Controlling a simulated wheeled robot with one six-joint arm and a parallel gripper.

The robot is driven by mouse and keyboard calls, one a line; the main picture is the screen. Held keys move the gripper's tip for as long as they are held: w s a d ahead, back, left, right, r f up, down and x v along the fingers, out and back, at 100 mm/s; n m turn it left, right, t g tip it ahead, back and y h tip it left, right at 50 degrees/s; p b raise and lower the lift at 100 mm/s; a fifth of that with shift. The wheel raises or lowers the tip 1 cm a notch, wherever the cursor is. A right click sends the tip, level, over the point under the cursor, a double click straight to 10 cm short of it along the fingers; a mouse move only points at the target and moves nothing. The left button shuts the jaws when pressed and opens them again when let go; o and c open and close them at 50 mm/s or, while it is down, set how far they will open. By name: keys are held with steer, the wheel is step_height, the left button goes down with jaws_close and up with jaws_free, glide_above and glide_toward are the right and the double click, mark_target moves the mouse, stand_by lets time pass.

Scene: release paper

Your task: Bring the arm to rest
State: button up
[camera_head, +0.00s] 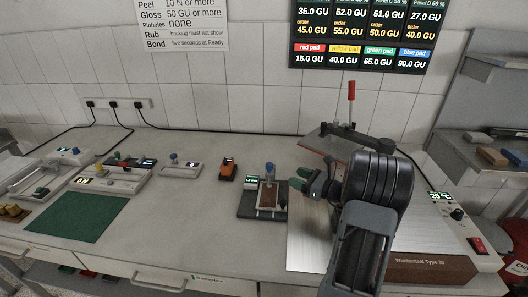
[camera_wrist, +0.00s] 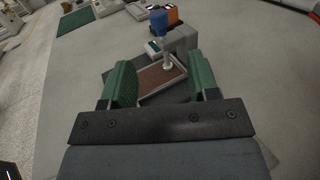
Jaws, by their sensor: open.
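My arm reaches forward over the right part of the bench in the head view, with my gripper (camera_head: 302,181) out to the left at its end. In the wrist view my gripper (camera_wrist: 163,84) shows two green-padded fingers standing well apart, with nothing held between them. Beyond and between the fingers lies a small device with a brown plate (camera_wrist: 160,78) and a blue-topped post. In the head view this device (camera_head: 246,212) stands on the bench just left of my gripper. The head view does not show whether my gripper touches it.
A heated press marked Montecristal (camera_head: 430,268) lies under and right of my arm, its red-handled lid (camera_head: 350,105) raised. An orange device (camera_head: 228,169) and a green mat (camera_head: 78,218) stand further left. The bench (camera_head: 170,225) between mat and device is clear.

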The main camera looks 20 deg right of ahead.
steer(key=s+a+r+n+g, duration=0.1)
steer(key=s+a+n+g, duration=0.2)
steer(key=a+n+g, duration=0.4)
steer(key=s+a+r+n+g, duration=0.25)
steer(key=a+n, duration=0.25)
steer(key=a, duration=0.5)
steer(key=s+a+n+g+h+p, duration=0.1)
steer(key=s+a+n+g+h, duration=0.1)
steer(key=s+n+h, duration=0.8)
steer(key=s+a+n, duration=0.1)
steer(key=s+n, duration=0.3)
steer(key=n, duration=0.3)
steer(key=shift+a+r, duration=0.15)
steer(key=shift+r, duration=0.2)
